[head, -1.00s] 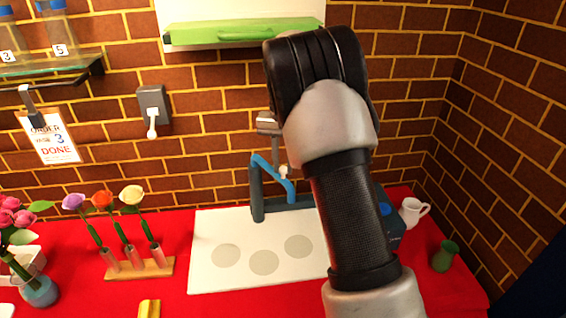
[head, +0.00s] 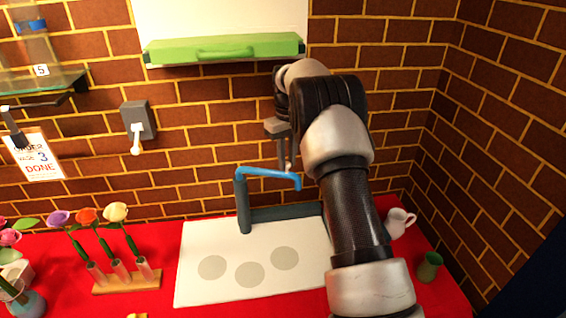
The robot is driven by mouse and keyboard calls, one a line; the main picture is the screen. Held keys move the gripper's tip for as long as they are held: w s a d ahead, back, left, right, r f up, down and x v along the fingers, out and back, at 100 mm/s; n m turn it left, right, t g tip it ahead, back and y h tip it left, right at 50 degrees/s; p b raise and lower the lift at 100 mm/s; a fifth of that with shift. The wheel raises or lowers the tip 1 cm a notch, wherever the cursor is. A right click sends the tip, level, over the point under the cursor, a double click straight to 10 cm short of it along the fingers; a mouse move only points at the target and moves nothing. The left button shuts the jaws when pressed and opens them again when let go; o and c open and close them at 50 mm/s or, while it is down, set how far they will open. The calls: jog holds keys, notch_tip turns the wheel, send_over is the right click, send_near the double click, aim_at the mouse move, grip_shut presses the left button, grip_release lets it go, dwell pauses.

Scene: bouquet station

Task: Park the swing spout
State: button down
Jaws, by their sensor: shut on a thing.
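The swing spout (head: 265,173) is a blue tube on top of a dark grey upright post (head: 242,205), at the back of the white board in the head view. It points right from the post, and its end bends down. My gripper (head: 287,166) comes from above and is shut on the spout near its outer end. The fingertips are small here, and my arm hides part of the hand and what lies behind it. A dark grey low bar (head: 285,213) runs right from the post's foot.
A white board (head: 215,290) with three grey discs lies on the red table (head: 65,265). A wooden stand (head: 128,283) with three flowers is at left. A white jug (head: 398,222) and green vase (head: 429,266) stand right.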

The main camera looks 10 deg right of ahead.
jog(key=shift+w+d+n, duration=0.25)
jog(key=shift+w+n, duration=0.3)
jog(key=shift+w, duration=0.2)
jog(key=shift+w+d+n, duration=0.25)
jog(key=shift+w+n, duration=0.3)
jog(key=shift+w, duration=0.2)
jog(key=c, duration=1.6)
grip_release()
jog(key=shift+o, duration=0.2)
jog(key=shift+s, duration=0.1)
